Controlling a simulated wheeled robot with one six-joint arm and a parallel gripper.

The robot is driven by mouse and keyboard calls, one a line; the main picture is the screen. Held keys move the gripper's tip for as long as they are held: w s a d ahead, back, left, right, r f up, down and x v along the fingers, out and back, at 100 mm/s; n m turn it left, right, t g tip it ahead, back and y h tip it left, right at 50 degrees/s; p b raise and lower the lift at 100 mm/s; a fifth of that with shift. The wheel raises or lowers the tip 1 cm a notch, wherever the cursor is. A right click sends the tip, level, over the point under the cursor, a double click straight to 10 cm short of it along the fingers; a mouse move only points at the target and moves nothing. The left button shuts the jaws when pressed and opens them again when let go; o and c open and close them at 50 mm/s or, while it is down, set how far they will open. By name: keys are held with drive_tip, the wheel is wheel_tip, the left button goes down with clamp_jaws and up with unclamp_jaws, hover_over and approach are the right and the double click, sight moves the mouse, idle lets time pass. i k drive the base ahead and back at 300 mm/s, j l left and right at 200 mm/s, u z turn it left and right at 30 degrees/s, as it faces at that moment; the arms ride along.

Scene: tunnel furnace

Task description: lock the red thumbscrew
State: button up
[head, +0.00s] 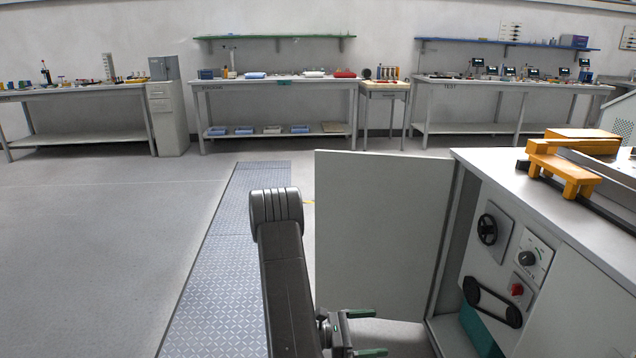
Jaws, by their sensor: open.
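A small red knob (517,289), which looks like the red thumbscrew, sits on a small grey plate on the front panel of the white furnace cabinet (480,165) at the right. It is too small to tell whether it is tight or loose. My gripper (366,333) is at the bottom centre of the head view, with its two green-tipped fingers apart and nothing seen between them. It is well to the left of the red knob and lower in the picture, in front of the open cabinet door (380,225). Part of my gripper is hidden by my dark arm.
Around the knob are a black handwheel (487,229), a black dial (527,258) on a white plate and a black oblong link (492,301). A yellow block fixture (565,170) stands on top of the cabinet. Clear floor (120,235) lies left; workbenches (275,82) line the wall.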

sight(517, 289)
drive_tip(key=z, duration=1.8)
drive_tip(key=k, duration=0.05)
